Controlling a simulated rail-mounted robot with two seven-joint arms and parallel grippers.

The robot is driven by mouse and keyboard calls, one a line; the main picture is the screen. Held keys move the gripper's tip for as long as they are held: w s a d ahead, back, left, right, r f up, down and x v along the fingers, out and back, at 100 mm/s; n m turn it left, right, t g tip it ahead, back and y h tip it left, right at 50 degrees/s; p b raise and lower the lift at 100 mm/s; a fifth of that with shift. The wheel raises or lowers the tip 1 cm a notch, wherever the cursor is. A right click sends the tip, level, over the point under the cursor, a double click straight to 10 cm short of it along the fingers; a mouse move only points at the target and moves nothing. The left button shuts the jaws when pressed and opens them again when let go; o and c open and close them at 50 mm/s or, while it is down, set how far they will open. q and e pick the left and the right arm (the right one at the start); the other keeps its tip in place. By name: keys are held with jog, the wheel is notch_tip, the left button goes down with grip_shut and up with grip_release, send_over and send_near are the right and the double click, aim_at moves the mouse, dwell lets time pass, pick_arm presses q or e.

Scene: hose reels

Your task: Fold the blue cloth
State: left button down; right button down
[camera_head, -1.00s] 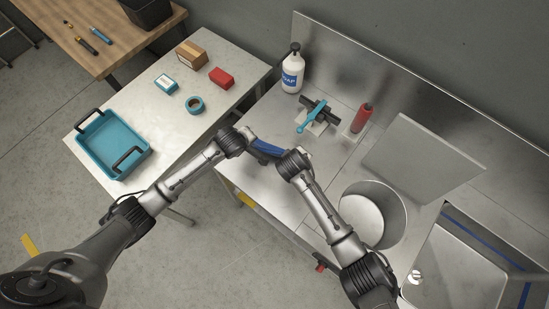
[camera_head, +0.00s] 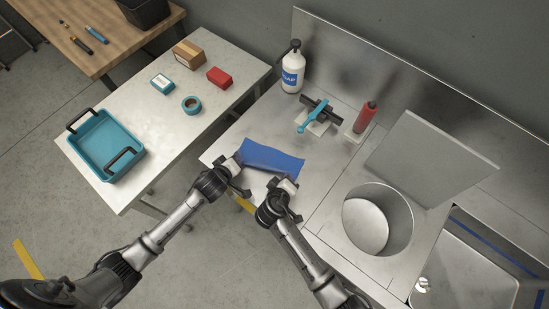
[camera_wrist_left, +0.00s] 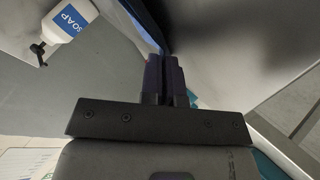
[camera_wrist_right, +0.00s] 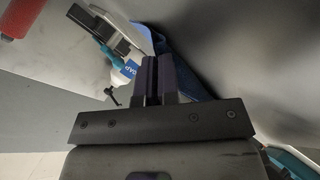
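The blue cloth (camera_head: 272,158) lies on the left part of the steel counter as a narrow band with a slightly wavy surface. My left gripper (camera_head: 238,166) is at its left end. My right gripper (camera_head: 289,184) is at its near edge, towards the right corner. In the left wrist view the fingers (camera_wrist_left: 165,80) are together, with a blue strip of cloth (camera_wrist_left: 161,28) running to their tips. In the right wrist view the fingers (camera_wrist_right: 159,78) are nearly together, with cloth (camera_wrist_right: 185,70) right behind them. The pinched cloth edges are mostly hidden by the fingers.
A soap bottle (camera_head: 292,68), a blue-handled tool (camera_head: 313,117) and a red bottle (camera_head: 365,117) stand behind the cloth. A round steel basin (camera_head: 400,222) and a sink (camera_head: 465,265) are to the right. A side table (camera_head: 150,130) on the left holds a teal tray (camera_head: 106,146).

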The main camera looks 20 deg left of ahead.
pick_arm(q)
jog(key=c, duration=1.8)
grip_release()
jog(key=shift+a, duration=0.1)
pick_arm(e)
jog(key=c, duration=1.8)
grip_release()
pick_arm(q)
jog(key=o, duration=0.8)
pick_arm(e)
jog(key=o, duration=0.8)
jog(key=shift+d, duration=0.1)
pick_arm(q)
jog(key=shift+r, duration=0.25)
pick_arm(e)
jog(key=shift+r, duration=0.25)
pick_arm(q)
jog(key=s+a+r, duration=0.2)
jog(key=s+r, duration=0.3)
jog(key=r, duration=0.3)
jog(key=shift+s+r, duration=0.25)
jog(key=shift+s, duration=0.15)
pick_arm(e)
jog(key=s+a+r, duration=0.2)
jog(key=s+r, duration=0.3)
jog(key=r, duration=0.3)
jog(key=shift+s+r, duration=0.25)
jog(key=shift+s, duration=0.15)
pick_arm(q)
jog(key=shift+d, duration=0.1)
